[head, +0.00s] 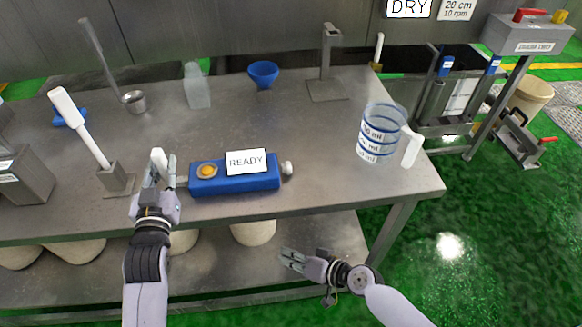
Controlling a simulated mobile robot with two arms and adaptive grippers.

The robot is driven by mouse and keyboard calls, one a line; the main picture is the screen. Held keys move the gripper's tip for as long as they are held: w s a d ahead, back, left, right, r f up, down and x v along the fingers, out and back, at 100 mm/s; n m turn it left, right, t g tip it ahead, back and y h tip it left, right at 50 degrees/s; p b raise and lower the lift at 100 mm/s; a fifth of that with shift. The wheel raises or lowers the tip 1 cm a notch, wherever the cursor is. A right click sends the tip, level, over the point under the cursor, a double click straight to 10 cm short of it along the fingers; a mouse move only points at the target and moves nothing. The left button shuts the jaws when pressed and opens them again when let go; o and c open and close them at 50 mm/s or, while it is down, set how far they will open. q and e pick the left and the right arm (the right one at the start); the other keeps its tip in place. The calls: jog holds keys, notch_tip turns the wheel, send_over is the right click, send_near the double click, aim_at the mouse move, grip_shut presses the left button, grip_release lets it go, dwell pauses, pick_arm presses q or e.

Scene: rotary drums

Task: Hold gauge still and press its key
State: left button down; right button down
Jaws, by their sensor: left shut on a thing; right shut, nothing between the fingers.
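The gauge (235,180) is a blue box lying near the table's front edge. It has a white display reading READY (247,162), a round yellow key (207,171) on its left part and a light knob (287,168) at its right end. My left gripper (163,168) is at the gauge's left end, shut on it; the fingers hide the exact contact. My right gripper (291,259) is shut and empty, in front of and below the table edge, apart from the gauge.
The steel table (310,130) also carries a measuring jug (383,132) at right, a blue funnel (263,74), a clear bottle (197,87), a metal cup (134,101) and a white-handled lever (82,130) left of my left gripper.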

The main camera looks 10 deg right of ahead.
jog(key=s+a+r+n+y, duration=0.1)
jog(key=a+r+y, duration=0.25)
jog(key=r, duration=0.65)
jog(key=s+a+r+n+y, duration=0.1)
jog(key=s+a+r+y, duration=0.2)
jog(key=r, duration=0.7)
jog(key=shift+h, duration=0.25)
jog(key=w, duration=0.1)
jog(key=w+d+r, duration=0.1)
jog(key=w, duration=0.1)
jog(key=w+d+r, duration=0.1)
jog(key=shift+w, duration=0.15)
notch_tip(320, 180, up, 2)
jog(key=t+h, duration=0.3)
send_over(308, 173)
jog(key=s+d, duration=0.1)
jog(key=s, duration=0.1)
jog(key=shift+s+d, duration=0.15)
jog(key=shift+d, duration=0.05)
jog(key=d+m, duration=0.1)
jog(key=d, duration=0.1)
jog(key=w+d+f+m+h, duration=0.1)
jog(key=d+m, duration=0.1)
jog(key=d, duration=0.1)
jog(key=w+d+f+m, duration=0.1)
jog(key=d, duration=0.2)
jog(key=shift+w+f+h, duration=0.1)
jog(key=shift+w+h, duration=0.05)
jog(key=shift+h, duration=0.15)
jog(key=shift+a, duration=0.1)
